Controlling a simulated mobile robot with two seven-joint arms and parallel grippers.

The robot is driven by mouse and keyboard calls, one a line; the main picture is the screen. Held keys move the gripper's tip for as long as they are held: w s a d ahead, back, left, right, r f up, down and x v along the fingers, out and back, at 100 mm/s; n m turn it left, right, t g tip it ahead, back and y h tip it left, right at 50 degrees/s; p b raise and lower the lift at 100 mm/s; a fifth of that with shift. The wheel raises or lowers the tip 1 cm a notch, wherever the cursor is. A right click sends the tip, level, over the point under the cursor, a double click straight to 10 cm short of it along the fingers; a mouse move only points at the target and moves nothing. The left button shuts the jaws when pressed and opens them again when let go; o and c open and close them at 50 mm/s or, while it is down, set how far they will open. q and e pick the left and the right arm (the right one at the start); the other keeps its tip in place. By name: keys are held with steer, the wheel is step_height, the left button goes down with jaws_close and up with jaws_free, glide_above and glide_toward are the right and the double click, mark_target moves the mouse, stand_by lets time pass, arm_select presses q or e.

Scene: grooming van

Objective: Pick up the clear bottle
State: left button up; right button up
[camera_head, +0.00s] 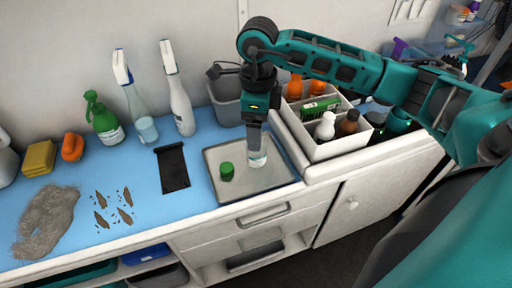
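A small clear bottle (258,160) is in the shallow grey tray area on the blue counter, directly below my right gripper (255,146). The gripper points down, and its fingers overlap the bottle's upper part. The fingers are seen nearly edge-on, so I cannot tell whether they are closed on it or whether it is lifted. A green-capped item (227,171) is to the bottle's left in the tray (237,194). My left gripper is not in view.
A white divided caddy (338,148) with several bottles stands right of the tray. A grey bin (226,108) is behind it. Spray bottles (140,112) line the wall at left. A black slab (172,168), hair clump (47,220) and brown scraps (113,207) lie on the counter.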

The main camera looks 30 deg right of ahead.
steer(key=shift+w+a+f, duration=0.1)
steer(key=shift+a+f, duration=0.1)
steer(key=shift+f, duration=1.75)
steer(key=c, duration=1.1)
